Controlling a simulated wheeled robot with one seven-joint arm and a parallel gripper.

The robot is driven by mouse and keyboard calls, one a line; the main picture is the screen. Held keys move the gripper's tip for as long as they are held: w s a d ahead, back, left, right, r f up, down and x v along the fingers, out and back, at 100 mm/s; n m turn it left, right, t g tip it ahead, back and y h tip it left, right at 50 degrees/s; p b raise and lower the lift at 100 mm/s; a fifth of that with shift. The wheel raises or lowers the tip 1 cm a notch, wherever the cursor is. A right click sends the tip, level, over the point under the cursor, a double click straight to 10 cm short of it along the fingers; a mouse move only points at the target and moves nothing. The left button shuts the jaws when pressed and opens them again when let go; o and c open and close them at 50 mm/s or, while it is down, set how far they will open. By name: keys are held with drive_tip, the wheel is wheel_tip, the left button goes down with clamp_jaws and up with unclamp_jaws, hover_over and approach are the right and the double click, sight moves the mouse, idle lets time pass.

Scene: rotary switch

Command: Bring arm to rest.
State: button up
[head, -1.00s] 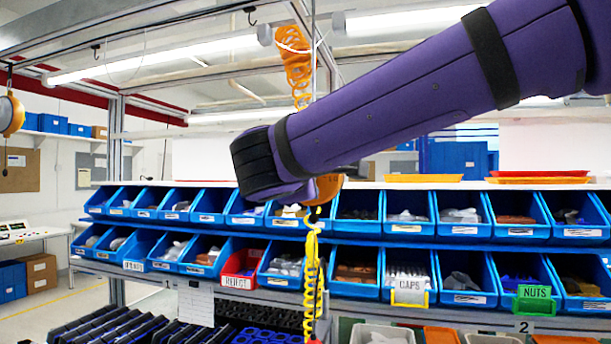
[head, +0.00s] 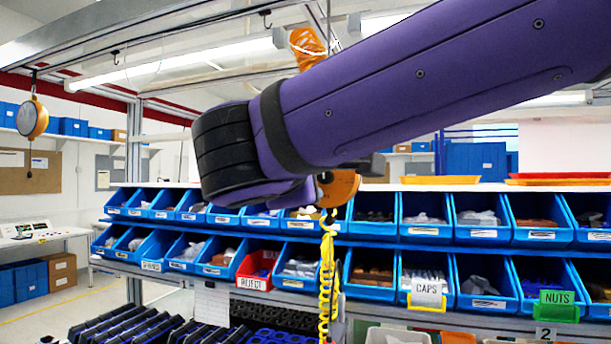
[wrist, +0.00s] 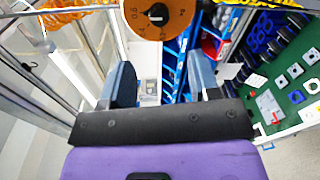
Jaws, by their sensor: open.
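My purple arm crosses the upper right of the head view, its black-banded joint in front of the blue bins. My gripper (wrist: 162,85) shows in the wrist view as two blue-grey fingers standing well apart, with nothing between them. It is hidden behind the arm in the head view. An orange rotary dial (wrist: 160,16) with a dark centre and a white pointer hangs just beyond the fingers, at the top of the wrist view. In the head view the orange dial housing (head: 340,187) is partly hidden behind my arm. I see no contact between gripper and dial.
Two rows of blue bins (head: 375,234) line the rack, with a red reject bin (head: 258,268) among them. A yellow coiled cord (head: 327,275) hangs below the dial. A green board (wrist: 290,85) with parts lies at right in the wrist view. Overhead rails run above.

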drive_tip(key=s+d+f+m+g+h, duration=0.1)
drive_tip(key=s+d+f+m+g, duration=0.25)
drive_tip(key=d, duration=0.65)
drive_tip(key=d+f+m+g+h, duration=0.1)
drive_tip(key=d+f+m+g, duration=0.35)
drive_tip(key=d, duration=0.65)
drive_tip(key=s+d+f+m+g+y, duration=0.3)
drive_tip(key=s+d+f+m+y, duration=0.4)
drive_tip(key=s+f, duration=0.5)
wheel_tip(320, 180, down, 2)
drive_tip(key=shift+s+d+m, duration=0.4)
drive_tip(key=shift+d+m, duration=0.5)
drive_tip(key=shift+d, duration=0.15)
